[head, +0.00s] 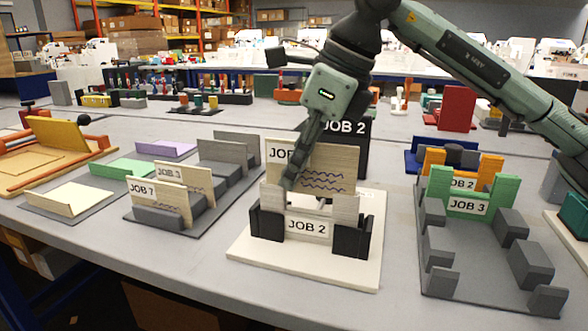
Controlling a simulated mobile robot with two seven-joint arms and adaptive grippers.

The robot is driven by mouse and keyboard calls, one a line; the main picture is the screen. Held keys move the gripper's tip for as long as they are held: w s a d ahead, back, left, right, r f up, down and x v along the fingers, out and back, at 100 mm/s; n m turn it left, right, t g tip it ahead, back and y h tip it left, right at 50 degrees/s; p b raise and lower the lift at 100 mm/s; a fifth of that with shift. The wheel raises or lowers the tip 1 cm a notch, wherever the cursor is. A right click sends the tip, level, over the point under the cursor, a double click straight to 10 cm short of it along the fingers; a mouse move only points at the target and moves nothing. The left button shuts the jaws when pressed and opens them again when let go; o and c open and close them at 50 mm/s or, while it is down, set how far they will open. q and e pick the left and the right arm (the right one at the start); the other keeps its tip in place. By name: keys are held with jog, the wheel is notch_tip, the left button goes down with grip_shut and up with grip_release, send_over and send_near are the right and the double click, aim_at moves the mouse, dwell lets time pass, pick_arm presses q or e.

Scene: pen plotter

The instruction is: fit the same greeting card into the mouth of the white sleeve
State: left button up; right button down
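The greeting card (335,165) is a pale wood-grain panel with blue wavy lines and a partly covered "JO…" label. It is upright, just above the white sleeve (308,228), which is labelled "JOB 2" and has dark blocks at its sides on a cream base. A gap shows under the middle of the card; whether its lower edge touches the sleeve's mouth is unclear. My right gripper (290,184) comes down from above with a finger across the card's front. The other finger is hidden, but the gripper appears shut on the card. My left gripper is not in view.
A black "JOB 2" board (354,145) stands close behind the card. At left is a grey rack (145,216) with lettered cards; at right is a grey tray (470,255) with a green "JOB 3" holder (440,187). Bare table lies between the sleeve base and both.

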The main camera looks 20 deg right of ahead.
aim_at(328, 144)
jog(key=shift+f, duration=0.1)
jog(key=c, duration=1.6)
grip_release()
jog(key=shift+c, duration=0.2)
jog(key=v, duration=1.2)
jog(key=shift+w, duration=0.1)
